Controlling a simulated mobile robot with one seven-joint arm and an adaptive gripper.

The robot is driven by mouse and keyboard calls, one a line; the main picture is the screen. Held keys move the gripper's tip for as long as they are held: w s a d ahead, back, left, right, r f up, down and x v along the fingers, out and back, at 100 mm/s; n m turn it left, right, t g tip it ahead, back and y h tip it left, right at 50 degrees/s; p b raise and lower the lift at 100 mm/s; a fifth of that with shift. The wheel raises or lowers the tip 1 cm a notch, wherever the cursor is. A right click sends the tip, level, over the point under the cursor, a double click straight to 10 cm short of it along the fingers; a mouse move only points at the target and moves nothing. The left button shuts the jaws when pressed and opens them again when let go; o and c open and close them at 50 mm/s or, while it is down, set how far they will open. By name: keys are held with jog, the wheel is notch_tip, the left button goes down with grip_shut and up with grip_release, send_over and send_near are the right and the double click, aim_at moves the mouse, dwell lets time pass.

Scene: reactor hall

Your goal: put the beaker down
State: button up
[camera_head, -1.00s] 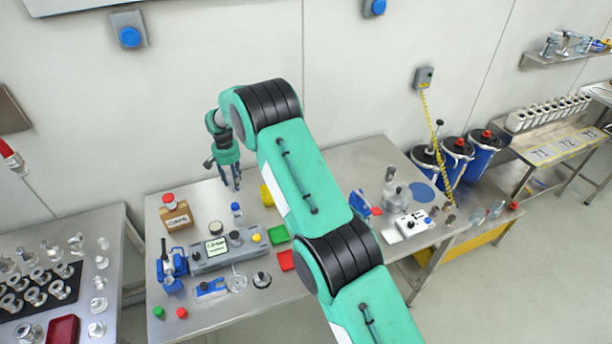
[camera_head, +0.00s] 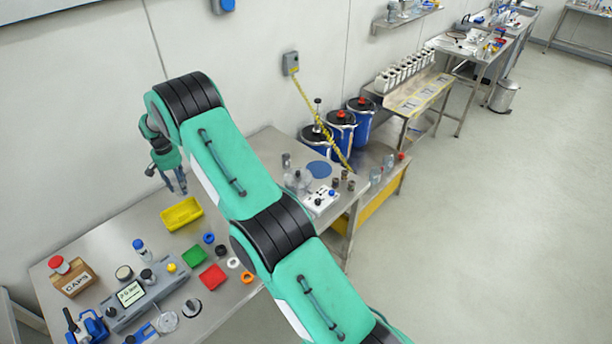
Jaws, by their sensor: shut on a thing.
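My gripper (camera_head: 174,186) is at the far left end of my arm, above the back of the steel bench (camera_head: 130,222), near the wall. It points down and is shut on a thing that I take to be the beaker. The beaker's own outline is too small and clear to make out between the fingers. The gripper is just behind and above a yellow tray (camera_head: 181,214).
Green tray (camera_head: 194,256), red tray (camera_head: 212,277), a display instrument (camera_head: 140,295) and a CAPS box (camera_head: 75,280) crowd the bench's left front. Clear glassware (camera_head: 297,181) and a white control box (camera_head: 321,200) stand near the blue mat. Blue bins (camera_head: 340,130) stand beyond.

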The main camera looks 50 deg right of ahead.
jog(key=s+d+m, duration=0.1)
jog(key=s+d, duration=0.2)
jog(key=d, duration=0.7)
jog(key=s+d+m, duration=0.1)
jog(key=s+d, duration=0.2)
jog(key=d, duration=0.7)
jog(key=s+d+m, duration=0.1)
jog(key=s+d, duration=0.2)
jog(key=d, duration=0.8)
jog(key=s+d+m, duration=0.1)
jog(key=s+d, duration=0.7)
jog(key=d, duration=0.3)
jog(key=s+d+m, duration=0.2)
jog(key=s+d, duration=0.7)
jog(key=d, duration=0.2)
jog(key=shift+d+b, duration=0.35)
jog(key=shift+b, duration=0.05)
jog(key=shift+f+p, duration=0.3)
jog(key=shift+f, duration=2.75)
jog(key=shift+f, duration=0.1)
jog(key=shift+f, duration=1.75)
jog(key=shift+f, duration=0.15)
